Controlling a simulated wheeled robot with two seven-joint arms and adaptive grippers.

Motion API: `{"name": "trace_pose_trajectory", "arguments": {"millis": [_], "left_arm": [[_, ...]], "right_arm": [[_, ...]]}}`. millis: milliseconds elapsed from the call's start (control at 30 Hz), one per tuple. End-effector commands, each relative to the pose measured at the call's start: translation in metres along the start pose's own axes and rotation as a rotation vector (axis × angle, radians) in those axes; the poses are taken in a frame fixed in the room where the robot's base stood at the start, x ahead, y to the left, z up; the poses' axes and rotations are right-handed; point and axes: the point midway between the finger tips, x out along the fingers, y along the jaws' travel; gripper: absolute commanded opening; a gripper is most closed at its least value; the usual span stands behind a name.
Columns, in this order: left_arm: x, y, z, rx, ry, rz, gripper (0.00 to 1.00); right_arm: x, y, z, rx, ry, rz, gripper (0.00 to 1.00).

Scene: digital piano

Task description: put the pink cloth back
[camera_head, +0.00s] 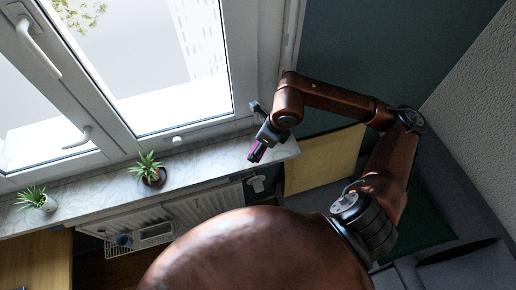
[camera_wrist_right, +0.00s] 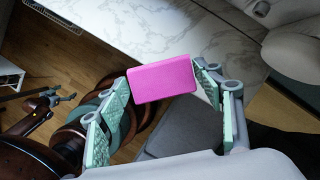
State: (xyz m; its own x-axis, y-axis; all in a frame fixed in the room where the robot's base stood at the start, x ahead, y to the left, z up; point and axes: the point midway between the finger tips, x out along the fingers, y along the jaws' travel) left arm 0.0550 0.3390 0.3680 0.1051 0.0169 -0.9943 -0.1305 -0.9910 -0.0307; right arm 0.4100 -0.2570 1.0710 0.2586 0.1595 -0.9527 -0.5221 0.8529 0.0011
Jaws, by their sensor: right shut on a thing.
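The pink cloth (camera_wrist_right: 162,80) looks like a flat, block-shaped pink piece in the right wrist view. My right gripper (camera_wrist_right: 166,88) is shut on it, with a green-padded finger on either side. In the head view, the cloth shows as a small magenta patch (camera_head: 257,151) at the tip of my right gripper (camera_head: 258,149). It is over or near the right end of the marble windowsill (camera_head: 212,161); I cannot tell how high. My left gripper is out of view.
Two potted plants stand on the sill, one in the middle (camera_head: 150,172) and one at the left (camera_head: 38,200). The window frame (camera_head: 240,70) rises behind. A white radiator (camera_head: 200,207) with a wire basket (camera_head: 140,237) is below. The sill between the middle plant and my right gripper is clear.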

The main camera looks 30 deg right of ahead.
Motion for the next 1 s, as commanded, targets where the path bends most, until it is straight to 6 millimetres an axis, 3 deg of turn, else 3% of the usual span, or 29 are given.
{"name": "trace_pose_trajectory", "arguments": {"millis": [100,300,533,767,1000], "left_arm": [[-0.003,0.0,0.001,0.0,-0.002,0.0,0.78],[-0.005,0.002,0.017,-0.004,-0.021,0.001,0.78],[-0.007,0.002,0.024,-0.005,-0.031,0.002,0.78],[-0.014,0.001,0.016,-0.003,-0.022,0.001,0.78],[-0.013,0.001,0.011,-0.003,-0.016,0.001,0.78]], "right_arm": [[0.023,-0.019,-0.004,0.005,0.005,0.002,0.41],[0.047,-0.038,-0.006,0.005,0.002,-0.001,0.41],[0.059,-0.048,-0.007,0.005,0.001,0.0,0.41],[0.088,-0.049,-0.015,0.002,0.001,0.001,0.41],[0.09,-0.049,-0.015,-0.001,0.0,-0.001,0.41]]}}
